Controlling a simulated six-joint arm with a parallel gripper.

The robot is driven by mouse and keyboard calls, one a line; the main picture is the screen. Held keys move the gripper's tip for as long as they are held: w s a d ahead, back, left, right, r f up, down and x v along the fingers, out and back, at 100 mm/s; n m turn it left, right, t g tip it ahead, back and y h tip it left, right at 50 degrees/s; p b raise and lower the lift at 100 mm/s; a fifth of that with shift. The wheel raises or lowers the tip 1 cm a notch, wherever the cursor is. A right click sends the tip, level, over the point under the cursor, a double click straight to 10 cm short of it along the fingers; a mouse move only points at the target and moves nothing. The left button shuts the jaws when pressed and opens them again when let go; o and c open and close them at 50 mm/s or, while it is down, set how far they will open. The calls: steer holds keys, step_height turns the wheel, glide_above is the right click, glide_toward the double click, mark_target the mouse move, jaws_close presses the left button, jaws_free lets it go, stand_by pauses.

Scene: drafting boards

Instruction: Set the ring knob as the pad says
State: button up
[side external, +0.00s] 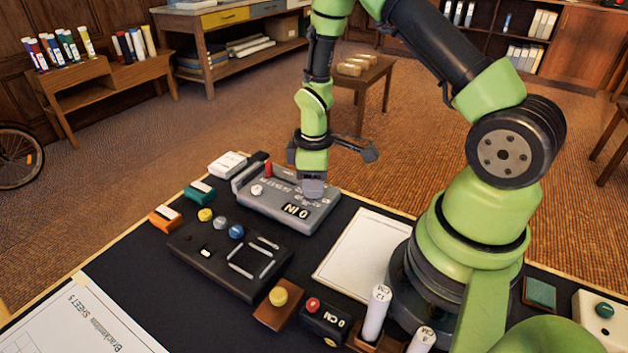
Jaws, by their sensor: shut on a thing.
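A grey control box (265,207) lies on the black board and carries a display reading "0 IN" (296,211), which appears upside down. It has a red lever or knob (268,169) and a small white knob (257,189). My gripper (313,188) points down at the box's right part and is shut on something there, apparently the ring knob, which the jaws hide. A white sheet or pad (362,250) lies right of the box, partly behind my arm; its marks are too faint to read. I cannot tell which item is the task's pad.
A black panel (215,262) with yellow, white and blue knobs sits in front of the grey box. A yellow button (278,297), a "0 CM" box (325,320) and white "CM" tubes (376,312) stand near the front. A lettered sheet (75,325) lies front left.

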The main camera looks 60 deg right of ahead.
steer(key=m, duration=0.7)
steer(key=shift+m, duration=0.3)
steer(key=m, duration=0.3)
steer(key=shift+m, duration=0.3)
steer(key=m, duration=0.3)
steer(key=shift+m, duration=0.3)
steer(key=m, duration=0.8)
steer(key=shift+m, duration=0.3)
